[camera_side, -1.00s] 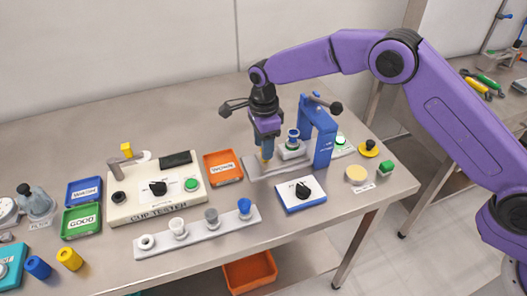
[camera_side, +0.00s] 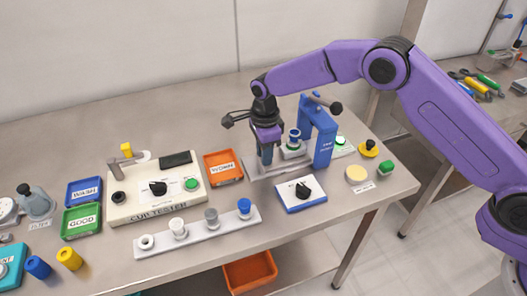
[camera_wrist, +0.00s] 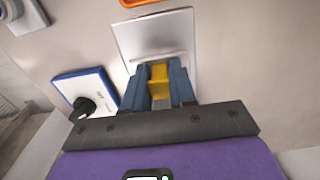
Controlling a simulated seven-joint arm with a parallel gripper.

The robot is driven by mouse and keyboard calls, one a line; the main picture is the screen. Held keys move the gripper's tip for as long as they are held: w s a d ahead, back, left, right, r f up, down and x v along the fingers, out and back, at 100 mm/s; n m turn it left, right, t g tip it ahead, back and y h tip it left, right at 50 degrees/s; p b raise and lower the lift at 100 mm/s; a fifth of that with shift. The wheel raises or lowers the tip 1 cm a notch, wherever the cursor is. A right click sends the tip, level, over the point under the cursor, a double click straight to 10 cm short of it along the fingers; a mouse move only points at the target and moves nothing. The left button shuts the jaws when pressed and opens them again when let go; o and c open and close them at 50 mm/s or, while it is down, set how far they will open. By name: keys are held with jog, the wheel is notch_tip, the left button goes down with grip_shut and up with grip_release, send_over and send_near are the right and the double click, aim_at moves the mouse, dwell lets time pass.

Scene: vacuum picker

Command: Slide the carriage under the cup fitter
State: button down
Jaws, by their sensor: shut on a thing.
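The blue cup fitter (camera_side: 325,140), with a black-knobbed lever, stands on a grey base plate (camera_side: 262,173) at the right of the table. The pale carriage (camera_side: 292,154) sits on that plate beside the fitter's column, bearing a blue, white and green piece (camera_side: 294,139). My gripper (camera_side: 267,160) is low over the plate's left part, left of the carriage. In the wrist view my gripper (camera_wrist: 160,85) is shut on a yellow handle (camera_wrist: 159,73), with blue fingers on both sides. The handle is hidden in the side view, and its join to the carriage cannot be seen.
A white box with a black knob (camera_side: 303,190) stands in front of the base plate. An orange tray (camera_side: 223,167) and the cup tester (camera_side: 135,205) are to the left. A rack of cups (camera_side: 200,233) lies in front. A green-button box (camera_side: 341,147) is behind right.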

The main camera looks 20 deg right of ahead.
aim_at(288, 147)
jog(key=d, duration=0.6)
jog(key=shift+d, duration=0.4)
jog(key=c, duration=1)
grip_release()
jog(key=shift+r, duration=0.3)
notch_tip(288, 147, up, 17)
